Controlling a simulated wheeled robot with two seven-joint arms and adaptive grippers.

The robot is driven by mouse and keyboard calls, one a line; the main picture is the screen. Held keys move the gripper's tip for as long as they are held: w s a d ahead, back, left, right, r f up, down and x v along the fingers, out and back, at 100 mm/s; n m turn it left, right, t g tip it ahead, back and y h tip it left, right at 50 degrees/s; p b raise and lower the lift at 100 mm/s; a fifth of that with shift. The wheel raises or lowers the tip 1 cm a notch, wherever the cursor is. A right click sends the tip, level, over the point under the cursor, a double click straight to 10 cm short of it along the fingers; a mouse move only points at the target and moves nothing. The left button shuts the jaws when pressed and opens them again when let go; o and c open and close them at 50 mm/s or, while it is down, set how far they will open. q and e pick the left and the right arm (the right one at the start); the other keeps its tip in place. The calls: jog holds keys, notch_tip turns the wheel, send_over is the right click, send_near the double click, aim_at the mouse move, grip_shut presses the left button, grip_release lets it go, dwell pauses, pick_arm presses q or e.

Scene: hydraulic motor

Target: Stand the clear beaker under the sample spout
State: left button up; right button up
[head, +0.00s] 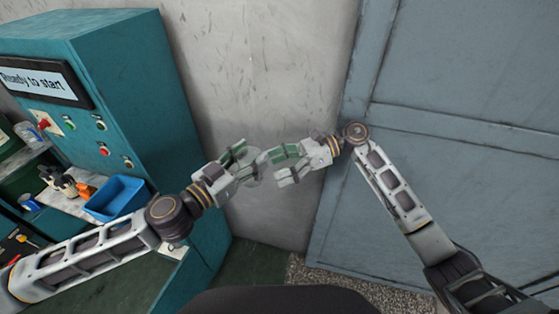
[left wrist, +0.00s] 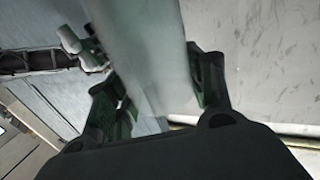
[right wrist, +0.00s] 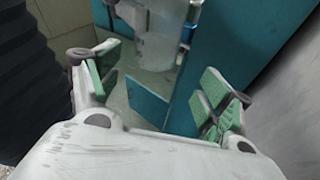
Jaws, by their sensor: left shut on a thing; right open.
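The clear beaker (left wrist: 150,60) is a pale, see-through cylinder. My left gripper (head: 246,163) is shut on it and holds it in the air in front of the pale wall. The beaker is faint in the head view. The right wrist view also shows the beaker (right wrist: 154,52), ahead of the open fingers and apart from them. My right gripper (head: 275,167) is open and empty, its fingers pointing at my left gripper from the right. I cannot make out the sample spout in any view.
A teal machine (head: 135,75) with a "Ready to start" screen (head: 45,82) and buttons stands at the left. A blue bin (head: 115,198) and several small items sit on its ledge. A grey-blue door (head: 460,90) is at the right. Bare wall (head: 265,75) lies behind the grippers.

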jog(key=shift+s+r+n+h, duration=0.15)
jog(key=shift+r+n+h, duration=0.25)
jog(key=shift+r+n, duration=0.2)
jog(key=shift+s+r+n+h, duration=0.15)
jog(key=shift+r+n+h, duration=0.25)
jog(key=shift+r+n, duration=0.15)
jog(key=shift+a, duration=0.1)
jog(key=shift+x, duration=3.65)
jog(key=c, duration=0.9)
pick_arm(q)
jog(key=o, duration=0.6)
jog(key=shift+c, duration=0.2)
pick_arm(e)
jog(key=shift+c, duration=0.8)
pick_arm(q)
jog(key=o, duration=0.5)
jog(key=shift+o, duration=0.2)
pick_arm(e)
jog(key=shift+w, duration=0.1)
pick_arm(q)
jog(key=shift+r, duration=0.1)
pick_arm(e)
jog(key=shift+r, duration=0.1)
